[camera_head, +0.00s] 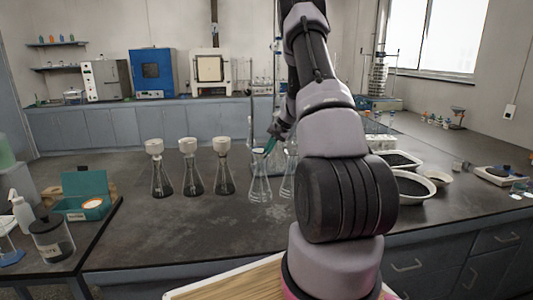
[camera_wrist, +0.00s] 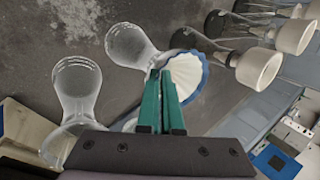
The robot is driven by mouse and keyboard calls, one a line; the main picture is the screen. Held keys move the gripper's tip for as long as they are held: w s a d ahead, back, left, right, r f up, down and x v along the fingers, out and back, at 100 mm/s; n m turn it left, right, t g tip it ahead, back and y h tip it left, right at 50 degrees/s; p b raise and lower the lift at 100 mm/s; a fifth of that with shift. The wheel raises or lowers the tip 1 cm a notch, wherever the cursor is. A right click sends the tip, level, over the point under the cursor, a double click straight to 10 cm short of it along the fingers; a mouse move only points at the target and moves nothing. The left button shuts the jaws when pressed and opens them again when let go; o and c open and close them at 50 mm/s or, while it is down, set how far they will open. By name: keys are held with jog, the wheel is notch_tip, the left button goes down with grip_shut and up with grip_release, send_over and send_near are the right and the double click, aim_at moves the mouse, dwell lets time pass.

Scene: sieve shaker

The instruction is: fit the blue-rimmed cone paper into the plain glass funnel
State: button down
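My gripper (camera_wrist: 161,76) has green fingers that come together at the tips. They are shut on the edge of the white, pleated cone paper with a blue rim (camera_wrist: 187,78). In the head view my gripper (camera_head: 270,141) is above the clear glassware, and the paper is too small to make out clearly. Two clear glass vessels stand on the bench below: one (camera_head: 260,185) nearly under the gripper, another (camera_head: 287,178) partly behind my arm. In the wrist view they show at the top (camera_wrist: 128,45) and left (camera_wrist: 76,80). I cannot tell which carries the plain glass funnel.
Several conical flasks with white funnels (camera_head: 188,147) stand left of the clear glassware; two white funnels (camera_wrist: 257,69) show close right of the paper in the wrist view. White dishes of dark grains (camera_head: 414,184) are at right.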

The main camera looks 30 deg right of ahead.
jog(key=shift+s+d+f, duration=0.2)
jog(key=shift+s+f, duration=0.2)
jog(key=shift+f, duration=0.25)
jog(key=shift+s+d+f, duration=0.15)
jog(key=shift+s+f, duration=0.2)
jog(key=shift+f, duration=0.25)
dwell(1.0)
jog(key=c, duration=1)
grip_release()
jog(key=shift+w+r, duration=0.15)
jog(key=shift+r, duration=0.8)
jog(key=shift+w+r, duration=0.15)
jog(key=shift+r, duration=0.75)
jog(key=shift+w+a+r, duration=0.1)
jog(key=shift+a+r, duration=0.05)
jog(key=shift+r, duration=1.1)
jog(key=shift+r, duration=0.1)
